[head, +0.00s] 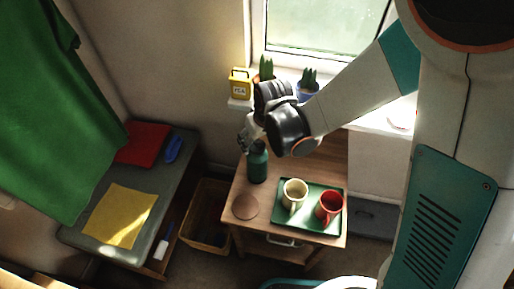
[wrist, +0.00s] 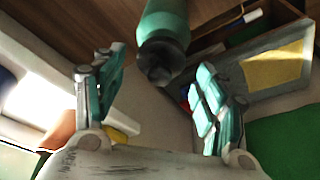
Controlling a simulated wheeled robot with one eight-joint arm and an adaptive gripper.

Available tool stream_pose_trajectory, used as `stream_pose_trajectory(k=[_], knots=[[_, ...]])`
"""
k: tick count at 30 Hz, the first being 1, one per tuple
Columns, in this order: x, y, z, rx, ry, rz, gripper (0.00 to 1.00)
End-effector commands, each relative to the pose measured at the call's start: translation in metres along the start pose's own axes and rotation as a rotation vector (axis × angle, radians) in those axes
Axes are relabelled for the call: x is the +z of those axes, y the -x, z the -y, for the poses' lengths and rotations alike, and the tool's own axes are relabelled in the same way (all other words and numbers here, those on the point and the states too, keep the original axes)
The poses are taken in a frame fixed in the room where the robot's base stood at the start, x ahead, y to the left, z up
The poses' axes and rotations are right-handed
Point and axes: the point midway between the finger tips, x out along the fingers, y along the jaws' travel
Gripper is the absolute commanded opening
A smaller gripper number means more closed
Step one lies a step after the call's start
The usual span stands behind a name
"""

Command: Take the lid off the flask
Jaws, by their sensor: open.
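The green flask (head: 257,166) stands upright on the left back part of the small wooden table (head: 272,226). In the wrist view the flask (wrist: 165,22) comes down from the top edge, with its dark lid (wrist: 161,65) towards me. My gripper (head: 248,136) is just above the flask in the head view and hides part of its top. In the wrist view my gripper (wrist: 160,62) is open and empty, one finger to each side of the lid. Neither finger appears to touch it.
A green tray (head: 284,222) with a cream mug (head: 294,194) and a red mug (head: 329,207) is right of the flask. A round brown disc (head: 245,206) lies in front of it. Behind, the windowsill holds a yellow tin (head: 240,84) and potted plants (head: 308,88).

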Motion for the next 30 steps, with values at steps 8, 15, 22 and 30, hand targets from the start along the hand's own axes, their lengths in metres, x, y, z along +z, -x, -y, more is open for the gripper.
stream_pose_trajectory(k=[8,15,22,30], knots=[[0.0002,-0.0107,-0.0004,0.0,-0.001,0.0,0.66],[0.0002,-0.0106,-0.0005,0.0,-0.001,0.0,0.28],[0.0002,-0.0106,-0.0005,0.0,-0.001,0.0,0.28],[-0.0013,-0.0058,-0.0005,0.0,-0.001,0.0,0.28]])
